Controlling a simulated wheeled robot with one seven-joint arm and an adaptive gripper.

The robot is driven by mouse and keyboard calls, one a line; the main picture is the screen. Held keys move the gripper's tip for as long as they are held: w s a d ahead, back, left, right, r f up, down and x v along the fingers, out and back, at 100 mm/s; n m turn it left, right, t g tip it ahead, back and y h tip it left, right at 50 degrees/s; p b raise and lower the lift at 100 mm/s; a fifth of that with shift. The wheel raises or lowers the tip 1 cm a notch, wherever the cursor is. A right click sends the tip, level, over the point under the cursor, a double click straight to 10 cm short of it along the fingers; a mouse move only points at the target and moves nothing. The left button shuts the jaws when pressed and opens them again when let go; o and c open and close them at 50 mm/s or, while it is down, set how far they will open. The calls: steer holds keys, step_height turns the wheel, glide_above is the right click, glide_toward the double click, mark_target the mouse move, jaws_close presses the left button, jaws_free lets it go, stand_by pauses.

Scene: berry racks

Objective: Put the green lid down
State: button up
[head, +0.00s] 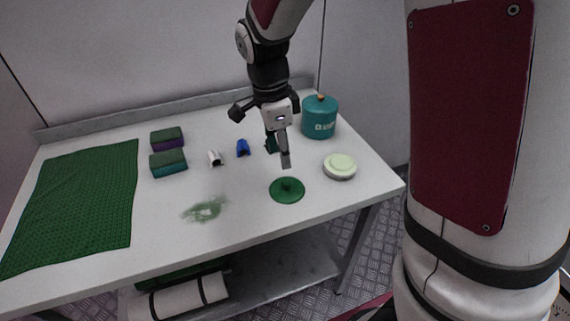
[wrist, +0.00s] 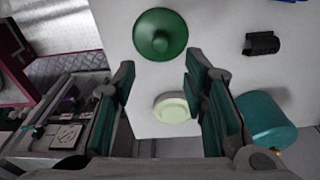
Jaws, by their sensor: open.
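The green lid (head: 287,190) lies flat on the white table near its front edge, knob up. It also shows in the wrist view (wrist: 160,34), beyond the fingertips and apart from them. My gripper (head: 279,155) is above the table, behind and over the lid in the head view. In the wrist view my gripper (wrist: 158,82) has its two fingers wide apart with nothing between them touching. The lid is fully in sight in the wrist view.
A pale green-topped round dish (head: 340,166) stands right of the lid. A teal canister (head: 320,117) is at the back right. Blue (head: 243,148) and white (head: 215,158) clips, two sponges (head: 168,164) and a green cloth (head: 75,205) lie left. A green smear (head: 206,209) marks the table.

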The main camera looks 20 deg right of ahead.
steer(key=shift+a+r, duration=0.15)
steer(key=shift+r, duration=1.4)
steer(key=s+d+r+n+t, duration=0.1)
steer(key=s+r+n, duration=0.3)
steer(key=s+n, duration=0.5)
steer(key=s+r+n+t+y, duration=0.1)
steer(key=s+r+n, duration=0.3)
steer(key=s+n, duration=0.6)
steer(key=s, duration=0.6)
steer(key=shift+s+d+t, duration=0.15)
steer(key=shift+d+t, duration=0.25)
steer(key=shift+r, duration=0.1)
step_height(320, 180, up, 8)
steer(key=t+p, duration=0.1)
steer(key=p, duration=0.6)
steer(key=shift+t, duration=0.3)
